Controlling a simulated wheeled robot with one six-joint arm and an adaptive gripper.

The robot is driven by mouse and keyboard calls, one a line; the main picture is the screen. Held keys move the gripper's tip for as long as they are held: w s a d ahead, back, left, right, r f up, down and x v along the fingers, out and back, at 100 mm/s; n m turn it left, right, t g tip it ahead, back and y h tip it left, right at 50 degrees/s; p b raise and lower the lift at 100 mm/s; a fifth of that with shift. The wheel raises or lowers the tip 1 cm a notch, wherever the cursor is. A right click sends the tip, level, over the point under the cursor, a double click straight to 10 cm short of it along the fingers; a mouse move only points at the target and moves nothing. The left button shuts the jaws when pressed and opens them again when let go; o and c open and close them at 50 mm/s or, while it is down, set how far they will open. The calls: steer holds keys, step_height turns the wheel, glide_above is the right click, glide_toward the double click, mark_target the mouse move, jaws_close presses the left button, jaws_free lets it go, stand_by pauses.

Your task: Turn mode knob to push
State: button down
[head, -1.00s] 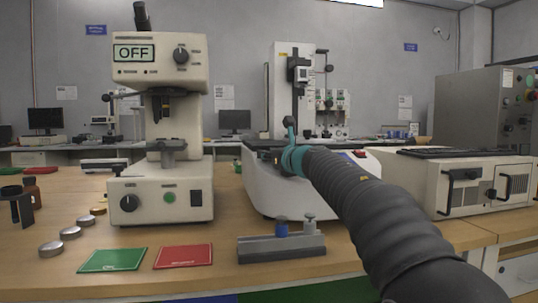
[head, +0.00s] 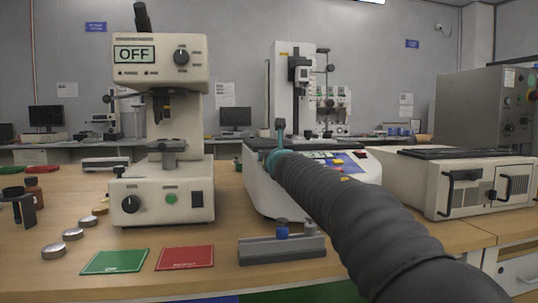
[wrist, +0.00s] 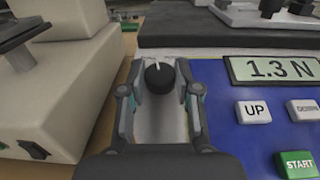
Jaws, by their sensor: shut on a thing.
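The mode knob (wrist: 158,78) is a small black dial with a white pointer line, in the wrist view. The line points up and slightly left. My gripper (wrist: 158,66) has one finger on each side of the knob and is shut on it. The knob sits on a pale strip left of a blue panel (wrist: 235,122) on the test machine. The display (wrist: 272,69) reads 1.3 N. In the head view the white machine (head: 262,190) stands mid-bench; my arm hides the knob and fingers there. No mode lettering is readable.
A cream tester (head: 160,195) with an OFF display stands to the left. A grey fixture (head: 282,248), green mat (head: 115,261) and red mat (head: 186,258) lie in front. A cream box (head: 480,185) stands at right. The UP button (wrist: 254,111) is near my right finger.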

steer(key=shift+a+r+m+t+h+p, duration=0.15)
steer(key=shift+m+t+h+p, duration=0.15)
steer(key=shift+m+h+p, duration=0.55)
steer(key=m+h+p, duration=0.1)
steer(key=m+h, duration=0.1)
steer(key=h, duration=0.1)
steer(key=shift+a+m, duration=0.15)
steer(key=shift+m, duration=0.1)
steer(key=m+h+p, duration=0.1)
steer(key=h, duration=0.1)
steer(key=m+h+p, duration=0.1)
steer(key=m+p, duration=0.1)
steer(key=shift+a+r+h, duration=0.15)
steer(key=shift+h, duration=0.2)
steer(key=m+g+h+p, duration=0.1)
steer(key=m+h+p, duration=0.1)
steer(key=shift+h+p, duration=0.35)
steer(key=shift+h, duration=0.05)
steer(key=shift+m+g+h+p, duration=0.5)
steer(key=shift+m+p, duration=0.1)
steer(key=shift+f, duration=0.2)
steer(key=c, duration=0.8)
jaws_free()
steer(key=shift+s, duration=0.1)
